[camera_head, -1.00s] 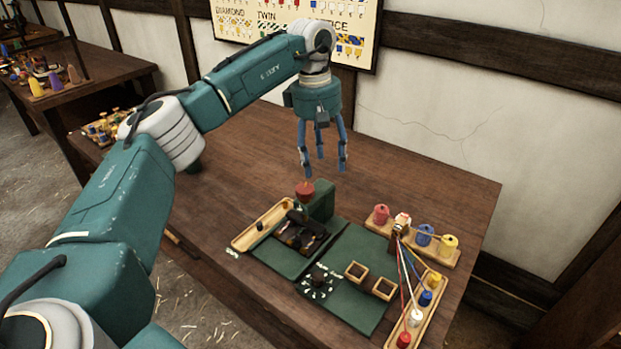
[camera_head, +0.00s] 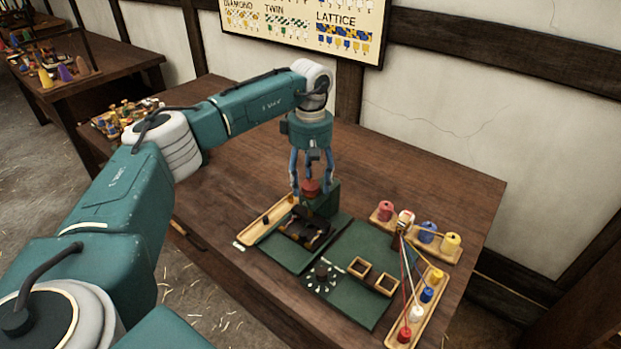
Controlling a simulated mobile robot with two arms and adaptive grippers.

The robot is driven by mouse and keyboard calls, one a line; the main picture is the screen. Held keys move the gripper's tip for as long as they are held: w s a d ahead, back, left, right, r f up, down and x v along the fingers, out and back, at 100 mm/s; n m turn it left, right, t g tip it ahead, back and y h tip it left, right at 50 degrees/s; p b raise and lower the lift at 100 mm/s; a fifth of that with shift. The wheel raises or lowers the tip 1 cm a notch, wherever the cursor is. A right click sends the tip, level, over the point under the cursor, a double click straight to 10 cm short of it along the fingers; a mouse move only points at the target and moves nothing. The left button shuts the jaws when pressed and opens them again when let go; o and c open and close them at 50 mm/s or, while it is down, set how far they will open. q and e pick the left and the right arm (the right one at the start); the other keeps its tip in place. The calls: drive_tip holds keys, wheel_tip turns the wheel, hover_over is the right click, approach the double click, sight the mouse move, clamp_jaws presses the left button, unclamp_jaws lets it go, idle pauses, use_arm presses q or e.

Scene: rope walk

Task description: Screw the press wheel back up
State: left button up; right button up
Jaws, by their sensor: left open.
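The press wheel (camera_head: 310,187) is a small red knob on top of the press, which has a green block (camera_head: 325,201) and a dark body (camera_head: 303,229). My left gripper (camera_head: 311,191) points straight down over the wheel with its blue fingers spread. The fingers stand on either side of the wheel; I cannot tell whether they touch it. Part of the wheel is hidden behind the fingers. My right gripper is not in view.
A wooden tray (camera_head: 258,229) lies left of the press. The table behind the press is clear.

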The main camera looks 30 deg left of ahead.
use_arm(q)
drive_tip(key=c, duration=1.2)
drive_tip(key=shift+o, duration=0.2)
